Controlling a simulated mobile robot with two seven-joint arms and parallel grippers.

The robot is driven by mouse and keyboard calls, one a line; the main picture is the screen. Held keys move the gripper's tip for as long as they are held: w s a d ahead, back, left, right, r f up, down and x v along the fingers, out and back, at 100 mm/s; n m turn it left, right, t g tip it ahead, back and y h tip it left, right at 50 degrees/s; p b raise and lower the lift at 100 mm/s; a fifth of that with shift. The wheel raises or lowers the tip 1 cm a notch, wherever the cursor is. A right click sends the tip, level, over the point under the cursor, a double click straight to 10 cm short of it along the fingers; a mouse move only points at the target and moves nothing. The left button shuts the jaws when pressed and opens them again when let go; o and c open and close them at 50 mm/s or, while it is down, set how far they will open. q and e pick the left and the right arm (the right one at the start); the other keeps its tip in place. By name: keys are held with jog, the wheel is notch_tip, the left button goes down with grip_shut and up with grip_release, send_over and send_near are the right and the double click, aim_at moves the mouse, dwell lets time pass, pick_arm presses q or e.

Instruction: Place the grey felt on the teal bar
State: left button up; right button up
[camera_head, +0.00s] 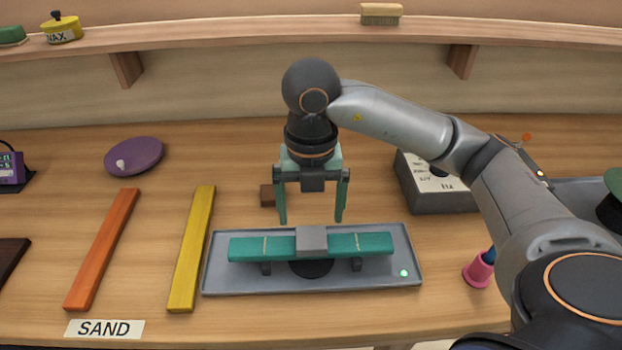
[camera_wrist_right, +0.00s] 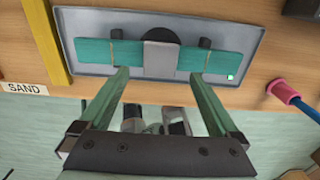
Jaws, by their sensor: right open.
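The teal bar (camera_head: 360,244) lies across two dark supports on a grey tray (camera_head: 385,278). The grey felt (camera_head: 312,239) rests on top of the bar near its middle, draped over its width. In the right wrist view the felt (camera_wrist_right: 160,60) crosses the teal bar (camera_wrist_right: 92,52) between two thin pale lines. My right gripper (camera_head: 311,220) is open and empty, just above and behind the bar. In the right wrist view its fingertips (camera_wrist_right: 160,75) are apart, to either side of the felt and clear of it. My left gripper is not in view.
An orange bar (camera_head: 102,250) and a yellow bar (camera_head: 191,250) lie left of the tray, near a SAND label (camera_head: 104,328). A small brown block (camera_head: 267,195) sits behind the tray. A grey box (camera_head: 432,190) and a pink cup (camera_head: 479,270) stand to the right.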

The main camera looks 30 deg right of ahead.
aim_at(311, 237)
notch_tip(311, 237, up, 6)
jog(key=p, duration=0.1)
jog(key=shift+r, duration=0.2)
